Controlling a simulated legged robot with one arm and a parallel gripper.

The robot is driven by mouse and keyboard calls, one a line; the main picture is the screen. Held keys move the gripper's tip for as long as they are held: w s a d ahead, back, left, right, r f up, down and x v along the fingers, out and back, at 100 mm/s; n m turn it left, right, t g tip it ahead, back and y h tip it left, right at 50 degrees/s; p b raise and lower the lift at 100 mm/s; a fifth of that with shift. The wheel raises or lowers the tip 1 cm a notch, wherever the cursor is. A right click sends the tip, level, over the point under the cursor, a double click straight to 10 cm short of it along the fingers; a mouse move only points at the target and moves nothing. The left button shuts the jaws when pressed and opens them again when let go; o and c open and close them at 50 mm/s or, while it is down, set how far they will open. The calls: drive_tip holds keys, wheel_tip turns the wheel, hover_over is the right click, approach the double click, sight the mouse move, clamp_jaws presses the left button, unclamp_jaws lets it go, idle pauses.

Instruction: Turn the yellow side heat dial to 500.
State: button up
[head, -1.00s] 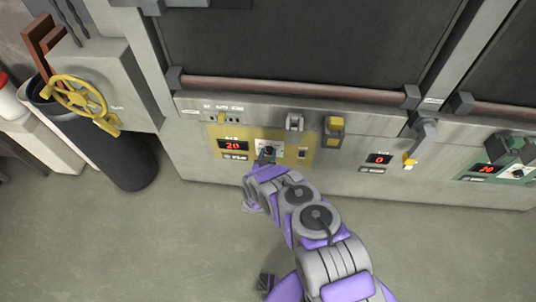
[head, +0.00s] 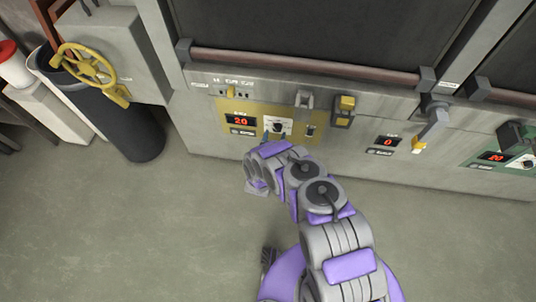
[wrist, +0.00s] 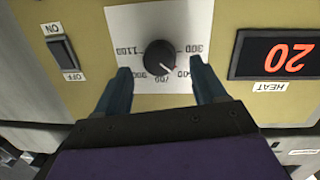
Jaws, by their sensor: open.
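The black heat dial (wrist: 160,57) is on a white scale plate on the yellow panel (wrist: 225,15). The wrist view shows the scale upside down. The dial's pale pointer mark points to the lower right, between the 700 label and the label partly covered by the right finger. My gripper (wrist: 161,68) is open, its two dark fingers flanking the lower part of the dial with gaps on both sides. The red display (wrist: 278,57), labelled HEAT, reads 20. In the head view the dial (head: 279,127) shows just beyond my gripper (head: 271,138).
An ON/OFF switch (wrist: 63,53) is beside the dial. In the head view, a yellow-black lever (head: 343,110), a grey lever (head: 432,124) and a green panel (head: 480,156) lie to the right. The floor is clear.

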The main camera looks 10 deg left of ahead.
drive_tip(key=s+a+r+p, duration=0.1)
drive_tip(key=s+a, duration=0.1)
drive_tip(key=s, duration=1.2)
drive_tip(key=shift+s, duration=0.15)
